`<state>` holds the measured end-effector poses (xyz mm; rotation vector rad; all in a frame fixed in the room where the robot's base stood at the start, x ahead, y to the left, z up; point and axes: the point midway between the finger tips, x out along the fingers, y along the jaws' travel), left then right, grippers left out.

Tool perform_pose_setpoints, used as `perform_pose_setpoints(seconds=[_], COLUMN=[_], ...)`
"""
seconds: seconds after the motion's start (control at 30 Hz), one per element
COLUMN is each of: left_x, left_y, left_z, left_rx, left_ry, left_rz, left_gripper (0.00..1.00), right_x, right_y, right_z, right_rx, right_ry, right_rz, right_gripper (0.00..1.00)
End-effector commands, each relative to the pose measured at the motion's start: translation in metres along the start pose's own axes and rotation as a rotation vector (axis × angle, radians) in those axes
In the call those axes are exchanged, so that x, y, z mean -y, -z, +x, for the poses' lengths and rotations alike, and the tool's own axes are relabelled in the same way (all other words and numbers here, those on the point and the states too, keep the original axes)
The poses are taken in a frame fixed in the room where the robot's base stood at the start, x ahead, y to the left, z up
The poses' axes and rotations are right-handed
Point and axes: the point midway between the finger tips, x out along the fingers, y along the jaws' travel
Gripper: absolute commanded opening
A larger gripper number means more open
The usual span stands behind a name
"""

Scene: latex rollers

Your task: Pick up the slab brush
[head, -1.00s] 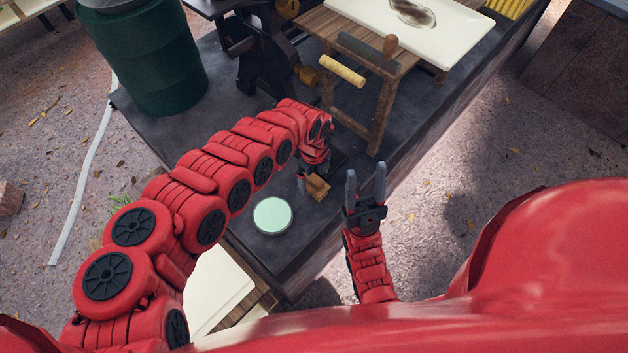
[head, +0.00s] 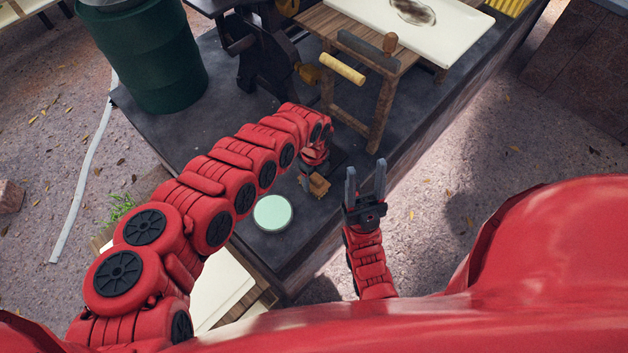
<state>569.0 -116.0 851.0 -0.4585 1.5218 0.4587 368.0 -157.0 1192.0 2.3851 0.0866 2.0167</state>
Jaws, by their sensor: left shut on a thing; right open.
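The slab brush (head: 319,186), a small tan-brown block, is at the end of my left arm, over the dark platform just right of the pale green disc. My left gripper (head: 312,184) is shut on it, its fingers partly hidden by my wrist. I cannot tell whether the brush still touches the platform. My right gripper (head: 366,181) is open and empty, fingers pointing up the picture, near the platform's right edge.
A pale green round disc (head: 272,212) lies on the dark platform (head: 225,75). A green barrel (head: 150,60) is at the upper left.

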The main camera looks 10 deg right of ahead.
Motion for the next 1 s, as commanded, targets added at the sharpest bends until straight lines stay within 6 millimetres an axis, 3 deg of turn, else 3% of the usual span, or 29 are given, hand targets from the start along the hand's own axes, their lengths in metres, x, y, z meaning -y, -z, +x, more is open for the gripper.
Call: perform_pose_setpoints(seconds=[0.37, 0.63, 0.93, 1.0], left_x=[0.001, -0.001, -0.055, -0.065], left_y=[-0.001, -0.005, -0.011, -0.009], left_z=[-0.005, -0.036, -0.04, -0.05], left_rx=[0.0, 0.008, 0.004, 0.0], left_ry=[0.002, 0.001, -0.003, -0.007], left_rz=[-0.001, -0.002, -0.004, 0.002], left_gripper=[0.09, 0.09, 0.09, 0.09], right_x=[0.0, 0.001, 0.001, 0.0], right_y=[-0.001, -0.003, -0.002, 0.001], right_z=[-0.003, -0.018, -0.013, 0.004], right_rx=[0.0, 0.0, 0.0, 0.0], right_ry=[0.0, 0.0, 0.0, 0.0], right_rz=[0.0, 0.0, 0.0, 0.0], right_gripper=[0.5, 0.5, 0.5, 0.5])
